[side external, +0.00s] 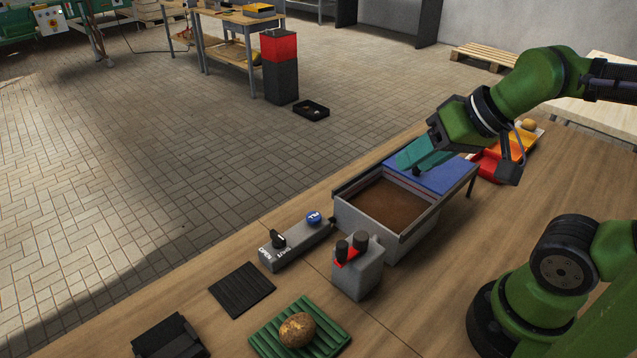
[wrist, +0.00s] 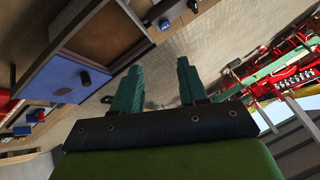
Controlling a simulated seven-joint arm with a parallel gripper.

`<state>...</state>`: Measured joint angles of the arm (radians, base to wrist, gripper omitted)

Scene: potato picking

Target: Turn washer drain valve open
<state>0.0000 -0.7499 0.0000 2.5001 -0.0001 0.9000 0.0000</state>
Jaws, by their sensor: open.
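The washer is a grey box with a brown-filled basin (side external: 392,207) and a blue panel (side external: 430,172) at its far end. The basin (wrist: 103,32) and the blue panel (wrist: 52,78) also show at upper left in the wrist view. In front of the washer, a grey bar (side external: 296,247) carries a black knob (side external: 278,239) beside white lettering that includes "OPEN", and a blue round cap (side external: 313,218). My gripper (side external: 422,154) is above the blue panel, well away from the knob. In the wrist view my gripper (wrist: 160,78) has its teal fingers apart with nothing between them.
A grey block (side external: 357,275) with dark posts and a red part stands beside the washer. A potato (side external: 297,329) lies on a green ribbed mat (side external: 262,334). A black ribbed mat (side external: 242,289) lies nearby. Red and orange trays (side external: 503,153) are beyond the washer.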

